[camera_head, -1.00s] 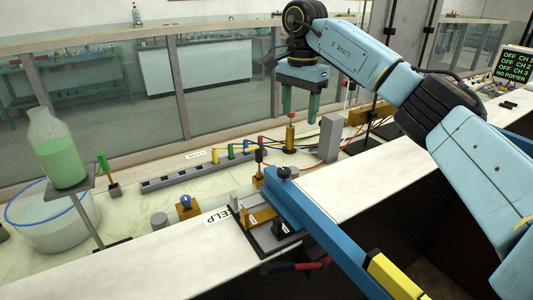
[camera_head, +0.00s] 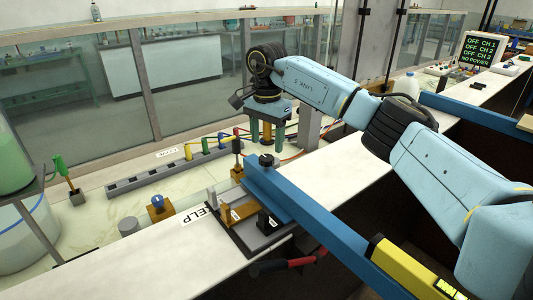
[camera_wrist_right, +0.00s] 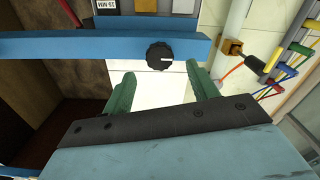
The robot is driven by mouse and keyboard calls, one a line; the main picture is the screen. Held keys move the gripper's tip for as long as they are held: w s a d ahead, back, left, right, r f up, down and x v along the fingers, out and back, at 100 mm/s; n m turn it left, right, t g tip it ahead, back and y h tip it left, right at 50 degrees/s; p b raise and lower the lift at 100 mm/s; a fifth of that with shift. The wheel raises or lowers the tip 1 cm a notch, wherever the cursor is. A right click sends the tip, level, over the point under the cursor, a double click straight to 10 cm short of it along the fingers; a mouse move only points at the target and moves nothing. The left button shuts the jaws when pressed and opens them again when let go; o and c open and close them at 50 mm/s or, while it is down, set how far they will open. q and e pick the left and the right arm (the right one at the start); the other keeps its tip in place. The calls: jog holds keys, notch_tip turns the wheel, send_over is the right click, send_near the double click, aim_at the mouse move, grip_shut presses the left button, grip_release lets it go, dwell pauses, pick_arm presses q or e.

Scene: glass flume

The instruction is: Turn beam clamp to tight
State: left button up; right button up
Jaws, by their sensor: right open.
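The blue beam (camera_head: 310,212) lies across the bench's front edge. On its far end is a black ribbed knob (camera_head: 266,160), which looks like the beam clamp. My right gripper (camera_head: 267,138) points down just behind and above the knob, its green fingers apart and empty. In the right wrist view the knob (camera_wrist_right: 159,56) carries a small white mark and sits on the beam (camera_wrist_right: 95,49). The open fingers (camera_wrist_right: 160,80) lie either side of the knob's line, short of it. I cannot tell the exact height gap. My left gripper is out of view.
A black base with small blocks (camera_head: 238,212) stands beside the beam. A grey socket strip (camera_head: 165,176) with coloured plugs and cables is behind. A blue knob on an orange block (camera_head: 158,204) stands left. A red-and-black handle (camera_head: 285,265) sticks out below the bench edge.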

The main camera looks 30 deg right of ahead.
aim_at(267, 157)
jog(key=shift+f, duration=2.35)
jog(key=c, duration=1)
